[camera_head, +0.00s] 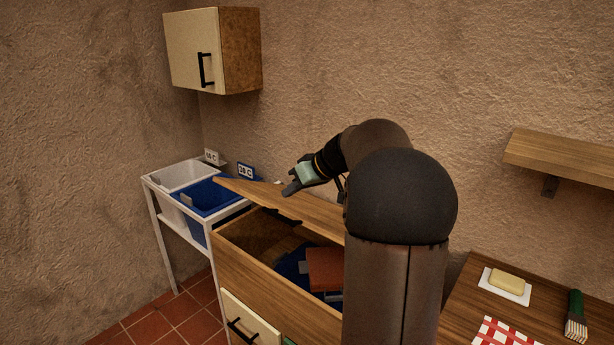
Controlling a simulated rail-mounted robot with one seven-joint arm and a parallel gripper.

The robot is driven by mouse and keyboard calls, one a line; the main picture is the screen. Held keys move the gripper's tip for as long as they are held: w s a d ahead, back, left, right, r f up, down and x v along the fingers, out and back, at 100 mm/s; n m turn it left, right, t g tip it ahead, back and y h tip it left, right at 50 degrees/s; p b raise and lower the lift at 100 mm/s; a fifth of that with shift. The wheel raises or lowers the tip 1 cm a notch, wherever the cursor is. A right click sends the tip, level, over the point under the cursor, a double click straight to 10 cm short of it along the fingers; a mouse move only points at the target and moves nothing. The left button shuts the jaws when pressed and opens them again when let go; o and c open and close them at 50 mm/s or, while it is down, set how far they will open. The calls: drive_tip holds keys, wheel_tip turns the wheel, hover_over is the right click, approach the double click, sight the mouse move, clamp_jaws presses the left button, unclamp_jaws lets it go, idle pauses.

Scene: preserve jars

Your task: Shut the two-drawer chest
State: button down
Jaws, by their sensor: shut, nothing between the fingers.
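The wooden chest (275,284) stands at the centre, partly hidden on its right by my arm. Its top board, seemingly a lid (285,203), is raised at a slant, leaving a wide gap over the open compartment. Inside lie a reddish-brown block (325,269) and blue items (291,266). A cream drawer front (249,322) with a black handle is low on the chest's front; it looks flush, but its lower part is cut off. My gripper (287,191) is shut and empty, at the lid's upper side; I cannot tell whether it touches.
A white stand (158,231) with a white bin (176,177) and a blue bin (207,194) is left of the chest. A cabinet (196,49) hangs above. At right are a shelf (570,157) and a table (454,316) with a butter dish (505,291) and brush (575,314).

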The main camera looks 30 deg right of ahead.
drive_tip(key=shift+s+a+f, duration=0.1)
drive_tip(key=shift+a+f, duration=0.15)
drive_tip(key=shift+f, duration=0.7)
drive_tip(key=shift+s+a+f, duration=0.1)
drive_tip(key=shift+a+f, duration=0.15)
drive_tip(key=shift+f, duration=0.7)
